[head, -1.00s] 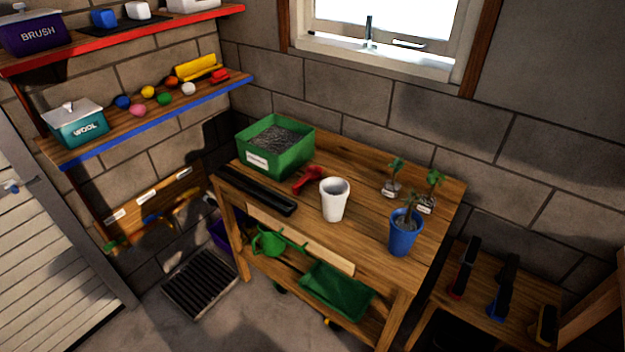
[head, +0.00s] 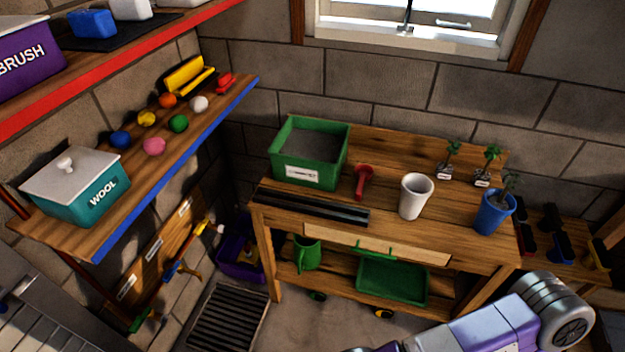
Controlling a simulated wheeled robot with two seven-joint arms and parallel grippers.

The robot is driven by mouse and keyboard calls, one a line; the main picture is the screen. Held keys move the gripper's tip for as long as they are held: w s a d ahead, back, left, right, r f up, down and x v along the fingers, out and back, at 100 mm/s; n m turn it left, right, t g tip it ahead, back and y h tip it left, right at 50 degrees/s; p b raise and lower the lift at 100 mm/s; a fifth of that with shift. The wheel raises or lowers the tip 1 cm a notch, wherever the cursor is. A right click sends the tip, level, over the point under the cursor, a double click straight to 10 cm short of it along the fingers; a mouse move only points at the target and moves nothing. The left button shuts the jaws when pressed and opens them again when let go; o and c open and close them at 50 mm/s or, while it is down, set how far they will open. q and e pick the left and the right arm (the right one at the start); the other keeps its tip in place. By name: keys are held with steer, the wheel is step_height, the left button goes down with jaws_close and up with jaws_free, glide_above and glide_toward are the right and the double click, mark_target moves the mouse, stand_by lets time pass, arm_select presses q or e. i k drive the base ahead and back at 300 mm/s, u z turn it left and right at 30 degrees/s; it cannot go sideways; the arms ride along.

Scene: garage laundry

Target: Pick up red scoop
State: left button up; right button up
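The red scoop (head: 363,181) lies on the wooden workbench (head: 385,145). It is just right of the green soil box (head: 311,152) and left of the white pot (head: 415,196), apart from the pot. Part of one of my arms shows at the lower right, in front of the bench. Neither of my grippers is in view.
A black tray (head: 310,207) lies along the bench's front left edge. A blue pot (head: 494,212) with a plant and two small seedlings stand on the right. A blue-edged shelf (head: 175,190) with a teal WOOL box (head: 75,186) juts out on the left.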

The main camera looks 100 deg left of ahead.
mark_target(363, 172)
steer(key=z, duration=0.1)
steer(key=k, duration=1.05)
steer(key=u, duration=1.75)
